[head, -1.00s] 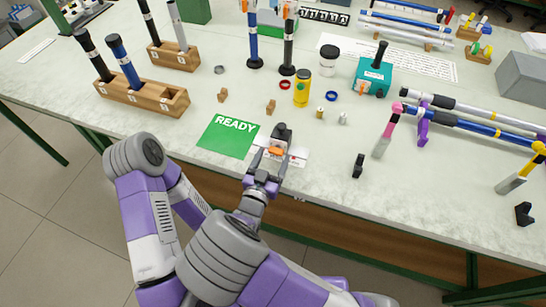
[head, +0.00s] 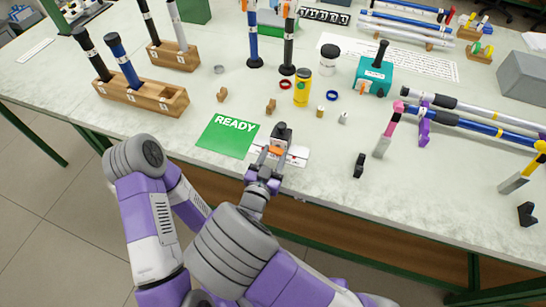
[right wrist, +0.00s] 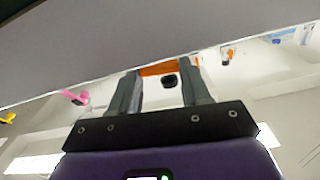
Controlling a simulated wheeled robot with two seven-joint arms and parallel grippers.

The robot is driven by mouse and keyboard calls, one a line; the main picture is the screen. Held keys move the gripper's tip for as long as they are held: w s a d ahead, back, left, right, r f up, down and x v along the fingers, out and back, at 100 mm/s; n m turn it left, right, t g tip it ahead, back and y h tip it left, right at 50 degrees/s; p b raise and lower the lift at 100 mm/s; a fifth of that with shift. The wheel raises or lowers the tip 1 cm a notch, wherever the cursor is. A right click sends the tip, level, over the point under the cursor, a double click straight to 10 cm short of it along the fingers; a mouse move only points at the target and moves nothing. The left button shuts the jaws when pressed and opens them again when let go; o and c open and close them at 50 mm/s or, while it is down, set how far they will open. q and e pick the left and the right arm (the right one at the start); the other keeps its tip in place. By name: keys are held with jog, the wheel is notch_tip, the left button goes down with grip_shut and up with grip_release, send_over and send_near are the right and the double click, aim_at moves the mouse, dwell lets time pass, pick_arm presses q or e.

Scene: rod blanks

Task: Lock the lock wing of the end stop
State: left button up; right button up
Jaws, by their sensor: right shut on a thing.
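The end stop (head: 282,131) is a small black block at the front edge of the table, right of the green READY mat. Its orange lock wing (head: 275,150) sits on its near side. My right gripper (head: 268,158) reaches it from the front, its fingers shut on the lock wing. In the right wrist view the orange wing (right wrist: 158,69) shows between the fingertips, with a dark round part below it. The wing's exact angle is hard to tell. My left gripper is out of view.
The READY mat (head: 228,136) lies just left of the end stop. A white card (head: 298,158) lies beside it. Wooden racks (head: 140,98) are at left.

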jog(key=shift+f+m+b, duration=0.2)
jog(key=shift+m+b, duration=0.55)
jog(key=shift+m, duration=0.45)
jog(key=shift+r+m, duration=0.15)
jog(key=shift+m, duration=0.15)
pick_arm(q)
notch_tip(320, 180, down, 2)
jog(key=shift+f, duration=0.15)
pick_arm(e)
jog(key=o, duration=1.1)
jog(key=shift+c, duration=0.2)
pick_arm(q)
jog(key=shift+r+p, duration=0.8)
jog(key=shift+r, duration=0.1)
pick_arm(e)
jog(key=v, duration=0.7)
jog(key=shift+s, duration=0.3)
jog(key=shift+c, duration=0.3)
